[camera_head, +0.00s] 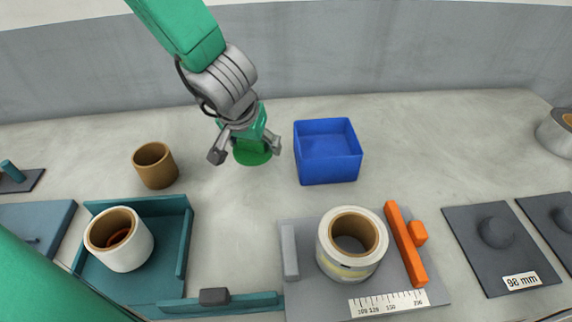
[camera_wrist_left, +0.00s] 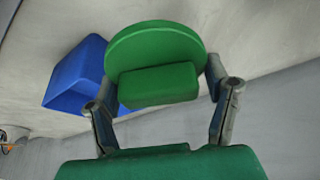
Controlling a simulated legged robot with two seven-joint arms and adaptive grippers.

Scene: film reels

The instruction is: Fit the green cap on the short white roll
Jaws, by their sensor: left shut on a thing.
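The green cap (camera_head: 252,158) is a flat round disc with a block-shaped grip. My left gripper (camera_head: 246,151) is shut on it and holds it above the table, left of the blue bin. In the left wrist view the cap (camera_wrist_left: 155,42) and its block (camera_wrist_left: 158,86) sit between the two fingers. A plain white roll (camera_head: 128,248) with a brown core stands upright in a teal tray (camera_head: 181,225), its top uncapped, something orange inside. Another white roll (camera_head: 345,267) stands on a grey measuring plate (camera_head: 300,298), also uncapped. I cannot tell their heights. My right gripper is not in view.
An empty blue bin (camera_head: 328,170) stands at the back middle. A brown core (camera_head: 157,174) stands behind the teal tray. An orange bar (camera_head: 405,243) edges the measuring plate. Dark plates (camera_head: 465,235) lie at the right. The table between the tray and bin is mostly clear.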

